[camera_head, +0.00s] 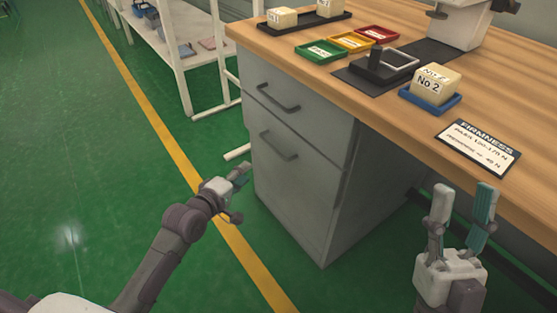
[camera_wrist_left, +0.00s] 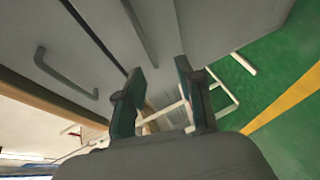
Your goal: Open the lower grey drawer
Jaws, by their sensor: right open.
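The lower grey drawer (camera_head: 285,180) is shut in the front of a grey cabinet under the wooden bench, with a dark bar handle (camera_head: 280,147). The upper drawer (camera_head: 300,112) above it is also shut. My left gripper (camera_head: 240,174) is in front of the cabinet, left of and a little below the lower handle, and touches nothing that I can see. In the left wrist view its two fingers (camera_wrist_left: 158,70) are apart with nothing between them. A bar handle (camera_wrist_left: 62,78) shows there to their left. My right gripper (camera_head: 463,190) is open and empty, right of the cabinet.
The wooden bench top (camera_head: 500,110) carries coloured trays (camera_head: 350,42), a block marked No 2 (camera_head: 432,84) on a blue tray and a firmness card (camera_head: 478,146). A white shelf rack (camera_head: 180,50) stands behind left.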

